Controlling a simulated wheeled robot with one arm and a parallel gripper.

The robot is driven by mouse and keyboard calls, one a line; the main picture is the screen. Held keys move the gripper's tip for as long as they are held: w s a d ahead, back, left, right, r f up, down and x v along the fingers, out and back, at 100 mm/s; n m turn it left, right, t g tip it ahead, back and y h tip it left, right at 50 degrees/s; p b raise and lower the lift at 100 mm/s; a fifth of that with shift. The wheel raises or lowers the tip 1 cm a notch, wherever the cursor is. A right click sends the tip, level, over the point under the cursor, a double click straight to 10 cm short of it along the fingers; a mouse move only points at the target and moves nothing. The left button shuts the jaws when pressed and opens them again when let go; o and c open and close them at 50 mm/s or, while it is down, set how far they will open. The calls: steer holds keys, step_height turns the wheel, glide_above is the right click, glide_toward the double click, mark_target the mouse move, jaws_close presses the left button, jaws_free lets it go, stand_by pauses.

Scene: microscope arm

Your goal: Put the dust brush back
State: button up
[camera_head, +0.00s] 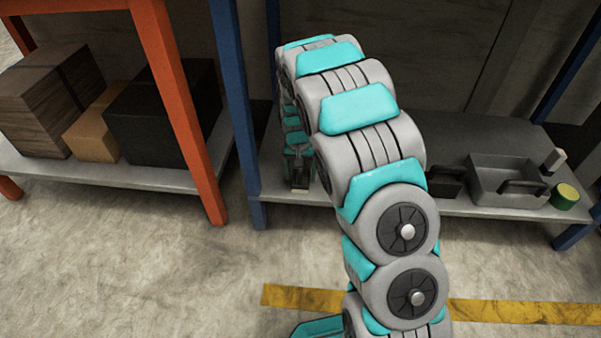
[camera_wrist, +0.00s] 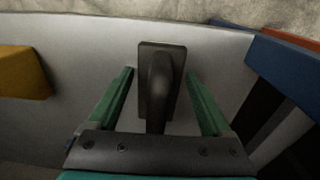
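A dark object that looks like the dust brush (camera_wrist: 159,62), with a rectangular head and a rounded handle, is over the grey shelf in the wrist view. My gripper (camera_wrist: 160,74) has its two green fingers apart, one on each side of the brush. A gap shows between each finger and the handle, so the fingers do not grip it. I cannot tell how the brush rests.
The grey shelf (camera_head: 475,207) also bears a grey tray (camera_head: 508,200), a black handled item (camera_head: 446,182) and a green can (camera_head: 565,196). A blue post (camera_head: 236,105) stands close left of my gripper. A yellow block (camera_wrist: 22,72) is at the wrist view's left.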

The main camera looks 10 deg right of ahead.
steer(key=shift+o, duration=0.5)
steer(key=shift+r, duration=0.1)
steer(key=r, duration=0.5)
steer(key=r+p, duration=0.1)
steer(key=r, duration=0.4)
steer(key=shift+s+a+r, duration=0.1)
steer(key=shift+a+r, duration=0.1)
steer(key=shift+r, duration=0.2)
steer(key=shift+s+r, duration=0.2)
steer(key=shift+r, duration=0.5)
steer(key=s+r+n+g, duration=0.1)
steer(key=s+r, duration=0.3)
steer(key=s, duration=1.6)
steer(key=s+d+r+n+g, duration=0.1)
steer(key=s+r, duration=0.4)
steer(key=s, duration=1.6)
steer(key=shift+r+n, duration=0.3)
steer(key=shift+n, duration=0.5)
steer(key=shift+d, duration=0.1)
